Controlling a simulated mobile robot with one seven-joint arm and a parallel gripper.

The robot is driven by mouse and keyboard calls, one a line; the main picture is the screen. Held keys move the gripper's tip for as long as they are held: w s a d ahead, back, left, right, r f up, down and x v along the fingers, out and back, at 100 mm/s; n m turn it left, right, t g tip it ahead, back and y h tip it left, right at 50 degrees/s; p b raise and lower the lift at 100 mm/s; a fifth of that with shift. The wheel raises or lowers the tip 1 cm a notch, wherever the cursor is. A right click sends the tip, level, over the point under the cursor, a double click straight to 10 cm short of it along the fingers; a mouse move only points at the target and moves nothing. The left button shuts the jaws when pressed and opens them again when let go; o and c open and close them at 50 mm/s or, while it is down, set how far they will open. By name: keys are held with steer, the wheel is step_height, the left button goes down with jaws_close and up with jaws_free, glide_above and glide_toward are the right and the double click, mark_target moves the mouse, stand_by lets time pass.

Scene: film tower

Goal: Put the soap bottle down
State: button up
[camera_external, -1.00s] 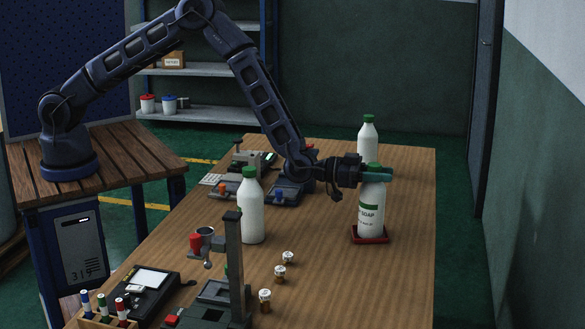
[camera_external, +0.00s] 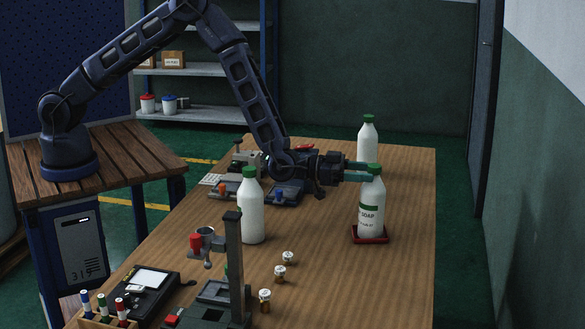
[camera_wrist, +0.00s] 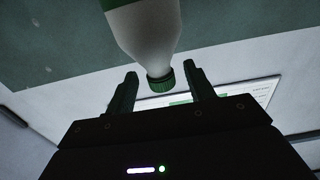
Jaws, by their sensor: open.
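The soap bottle (camera_external: 371,212) is white with a green cap and a green-banded label. It stands upright on a small dark red tray (camera_external: 370,239) near the right edge of the table. My gripper (camera_external: 362,172) is open, to the left of the bottle at cap height, its fingertips close to the neck and cap. In the wrist view a white bottle (camera_wrist: 150,36) appears upside down, with its green cap (camera_wrist: 160,83) in the gap between the spread fingers. I cannot tell whether either finger touches it.
One plain white bottle with a green cap (camera_external: 250,212) stands at the left, another (camera_external: 367,145) behind the soap bottle. Small jars (camera_external: 280,272), a grey post stand (camera_external: 234,265) and a marker rack (camera_external: 104,316) occupy the near left. The table's right front is clear.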

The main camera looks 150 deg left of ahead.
steer(key=v, duration=0.7)
steer(key=shift+s+d, duration=0.2)
steer(key=shift+d, duration=0.05)
steer(key=w+d+r+m+h, duration=0.2)
steer(key=d+r+h, duration=0.2)
steer(key=d+r, duration=0.65)
steer(key=w+d+r+m+h, duration=0.1)
steer(key=d+r+m+h, duration=0.2)
steer(key=d+r, duration=0.8)
steer(key=s+d+r+m+g+h, duration=0.1)
steer(key=s+d, duration=0.1)
steer(key=d, duration=0.5)
steer(key=s+d+r+g+h, duration=0.1)
steer(key=s+d, duration=0.2)
steer(key=d, duration=0.4)
steer(key=s+d+r+m+g+h, duration=0.1)
steer(key=s+d+r, duration=0.2)
steer(key=s+d, duration=0.45)
steer(key=s+d+r+m+g+h, duration=0.1)
steer(key=s+d+r+g, duration=0.15)
steer(key=s+d, duration=0.55)
steer(key=s+d+g+h, duration=0.1)
steer(key=s+d, duration=0.2)
steer(key=s, duration=0.8)
steer(key=s+d+m+g, duration=0.1)
steer(key=s+d, duration=0.2)
steer(key=s, duration=0.8)
steer(key=shift+d+f+g+h, duration=0.2)
steer(key=shift+f+g+h, duration=0.15)
steer(key=shift+f+h, duration=0.05)
